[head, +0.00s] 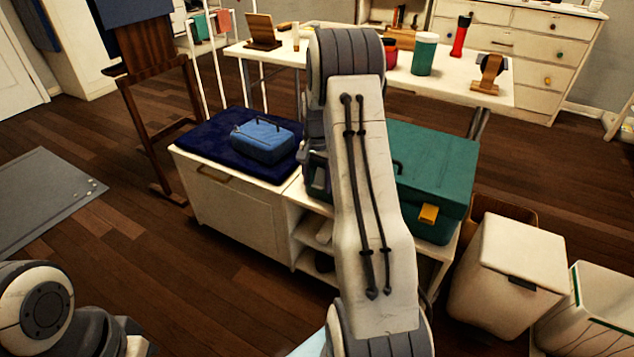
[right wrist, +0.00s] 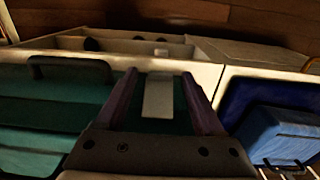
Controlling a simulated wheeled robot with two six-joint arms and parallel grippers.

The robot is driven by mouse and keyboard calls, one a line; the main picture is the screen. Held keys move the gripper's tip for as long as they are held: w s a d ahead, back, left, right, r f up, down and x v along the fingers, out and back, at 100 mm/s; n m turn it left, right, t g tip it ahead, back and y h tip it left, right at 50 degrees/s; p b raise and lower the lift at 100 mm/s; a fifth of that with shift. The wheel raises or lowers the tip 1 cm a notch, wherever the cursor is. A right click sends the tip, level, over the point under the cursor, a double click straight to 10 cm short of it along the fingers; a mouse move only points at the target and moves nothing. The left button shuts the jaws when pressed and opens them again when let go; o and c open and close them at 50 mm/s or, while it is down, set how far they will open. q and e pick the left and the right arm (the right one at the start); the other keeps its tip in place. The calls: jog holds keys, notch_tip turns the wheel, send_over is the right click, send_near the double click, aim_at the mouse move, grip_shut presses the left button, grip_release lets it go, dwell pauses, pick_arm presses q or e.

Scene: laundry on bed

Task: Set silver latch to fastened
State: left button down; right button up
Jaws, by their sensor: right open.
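A teal toolbox (head: 440,165) sits on the white cabinet, with a dark handle and a yellow latch (head: 428,214) on its right part. My right arm covers its left part in the head view. In the right wrist view the toolbox (right wrist: 50,105) fills the left side. A pale silver-grey plate, which looks like the silver latch (right wrist: 158,95), shows between the fingers of my right gripper (right wrist: 163,88). The fingers are open on either side of it; I cannot tell whether they touch it. In the head view my right gripper (head: 316,178) is mostly hidden behind my arm. My left gripper is out of view.
A blue case (head: 262,140) lies on a dark blue cloth (head: 215,135) left of the toolbox. The cabinet (head: 235,205) has open shelves below. A white bin (head: 510,265) stands at the right. A white table (head: 400,80) with cups stands behind. The floor at left is mostly clear.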

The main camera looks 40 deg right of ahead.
grip_shut()
jog(key=shift+f+t+h+b, duration=0.3)
jog(key=shift+f+h+b, duration=0.1)
jog(key=shift+h+b, duration=0.5)
jog(key=h+b, duration=0.1)
jog(key=b, duration=0.3)
jog(key=f+t+h+b, duration=0.1)
jog(key=b, duration=0.2)
jog(key=d+h+b, duration=0.1)
jog(key=b, duration=0.3)
jog(key=shift+w+f+t+h+b, duration=0.15)
jog(key=shift+w+t+h+b, duration=0.1)
jog(key=shift+t+h+b, duration=0.1)
jog(key=shift+r+h+b, duration=0.2)
jog(key=shift+h+b, duration=0.05)
jog(key=shift+b, duration=0.5)
